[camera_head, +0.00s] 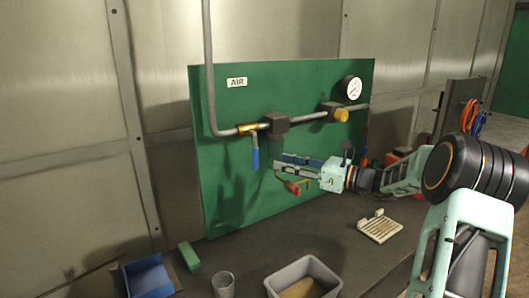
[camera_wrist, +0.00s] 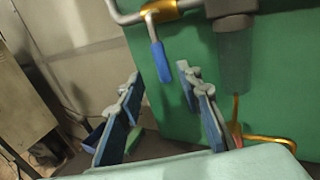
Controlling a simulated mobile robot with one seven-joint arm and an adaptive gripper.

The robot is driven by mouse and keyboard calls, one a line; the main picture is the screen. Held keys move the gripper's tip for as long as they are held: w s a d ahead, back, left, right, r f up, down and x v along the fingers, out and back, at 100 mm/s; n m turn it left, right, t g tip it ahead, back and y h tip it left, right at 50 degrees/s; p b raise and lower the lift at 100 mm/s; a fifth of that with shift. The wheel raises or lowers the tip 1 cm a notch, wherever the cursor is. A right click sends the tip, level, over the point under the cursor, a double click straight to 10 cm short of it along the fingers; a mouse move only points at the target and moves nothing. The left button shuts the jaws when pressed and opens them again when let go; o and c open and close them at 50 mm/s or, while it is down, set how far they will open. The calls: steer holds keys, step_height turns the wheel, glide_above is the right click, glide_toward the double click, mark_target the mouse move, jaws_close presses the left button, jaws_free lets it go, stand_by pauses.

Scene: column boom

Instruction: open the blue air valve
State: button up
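The air valve has a blue lever (camera_head: 255,158) hanging straight down from a brass body (camera_head: 250,128) on the grey pipe, below the AIR label (camera_head: 237,82). In the wrist view the blue lever (camera_wrist: 161,62) shows between and beyond my fingertips, tilted slightly, under the brass body (camera_wrist: 162,9). My gripper (camera_head: 279,165) is to the right of the lever in the head view, apart from it. The wrist view shows my gripper (camera_wrist: 158,76) open, its two blue-padded fingers apart with nothing held. How far the tips are from the lever is hard to tell.
A dark filter block (camera_head: 280,123) with a bowl (camera_wrist: 234,60) is close right of the lever. A red-handled valve (camera_head: 293,188) sits below my gripper. A gauge (camera_head: 352,88) and yellow knob (camera_head: 342,115) are farther right. A grey bin (camera_head: 302,268) and cup (camera_head: 223,284) stand on the bench.

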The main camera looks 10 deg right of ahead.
mark_target(256, 167)
steer(key=p+x, duration=0.2)
steer(key=x, duration=0.8)
steer(key=shift+w+a, duration=0.2)
steer(key=shift+w, duration=0.1)
jaws_close()
